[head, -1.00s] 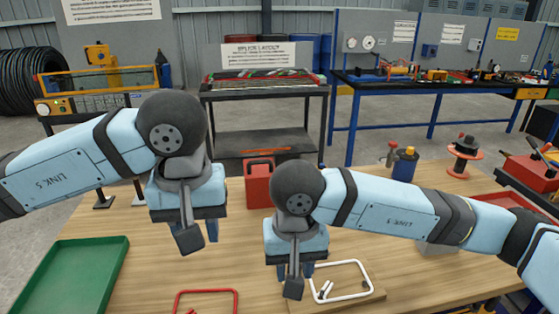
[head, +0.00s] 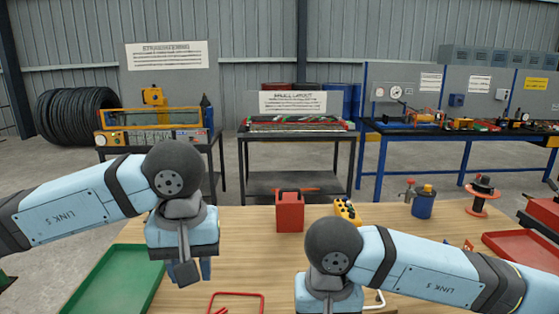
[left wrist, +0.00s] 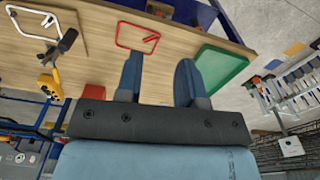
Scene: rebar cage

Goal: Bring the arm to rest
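My left arm comes in from the left in the head view. Its gripper (head: 188,270) hangs pointing down above the wooden table. In the left wrist view its two fingers (left wrist: 158,82) are spread apart with nothing between them. My right gripper (head: 330,297) is at the bottom of the head view, and its fingers are cut off by the picture's edge. A red bent bar frame (head: 237,295) lies on the table near my left gripper, apart from it. It also shows in the left wrist view (left wrist: 122,46). A white bent bar (left wrist: 14,10) lies on the table farther along.
A green tray (head: 115,278) is on the table's left and a red tray (head: 520,250) on its right. A red canister (head: 290,212), a yellow device (head: 346,211), a blue container (head: 423,205) and a spool (head: 482,195) stand along the far edge. Workbenches stand behind.

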